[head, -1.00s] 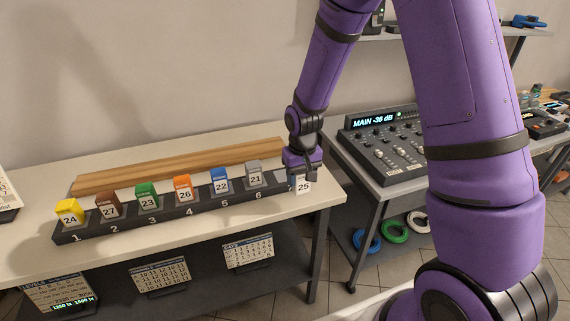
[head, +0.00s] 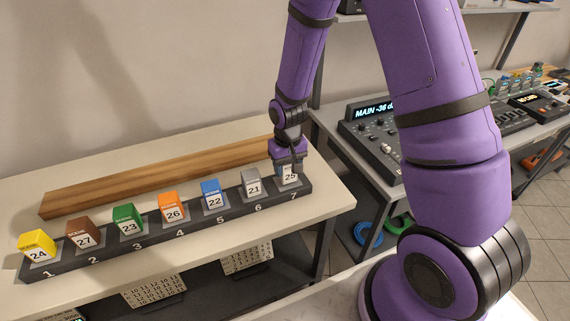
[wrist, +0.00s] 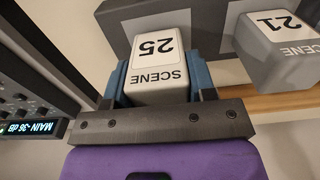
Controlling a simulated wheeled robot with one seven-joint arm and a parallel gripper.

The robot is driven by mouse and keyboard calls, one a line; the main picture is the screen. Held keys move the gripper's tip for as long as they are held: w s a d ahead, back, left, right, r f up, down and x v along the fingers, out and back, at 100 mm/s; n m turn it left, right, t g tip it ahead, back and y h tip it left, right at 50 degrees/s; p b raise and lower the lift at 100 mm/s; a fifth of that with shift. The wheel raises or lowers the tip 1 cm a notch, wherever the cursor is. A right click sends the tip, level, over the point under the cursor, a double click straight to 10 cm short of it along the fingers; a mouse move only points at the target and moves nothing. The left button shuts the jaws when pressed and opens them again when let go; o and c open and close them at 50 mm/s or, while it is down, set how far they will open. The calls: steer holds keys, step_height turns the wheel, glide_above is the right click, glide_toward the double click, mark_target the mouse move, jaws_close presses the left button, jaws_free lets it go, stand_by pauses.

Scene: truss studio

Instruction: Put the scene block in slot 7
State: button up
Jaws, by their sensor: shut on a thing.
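The white scene block marked 25 (head: 290,178) is at slot 7, the right end of the dark numbered rack (head: 130,241). It also shows upside down in the wrist view (wrist: 155,62). My gripper (head: 288,164) is shut on this block from above, with a blue finger on each side of it. The block's lower end is at the rack, but I cannot tell whether it is fully seated. The grey block 21 (head: 252,183) stands just left in slot 6, and it is beside my gripper in the wrist view (wrist: 275,50).
Yellow 24 (head: 38,248), brown 27 (head: 84,235), green 23 (head: 128,220), orange 26 (head: 173,208) and blue 22 (head: 213,196) blocks fill slots 1 to 5. A wooden plank (head: 160,178) lies behind the rack. A mixing console (head: 375,135) stands to the right.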

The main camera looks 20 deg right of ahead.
steer(key=shift+f, duration=0.25)
steer(key=shift+f, duration=0.15)
steer(key=o, duration=0.9)
steer(key=shift+o, duration=0.2)
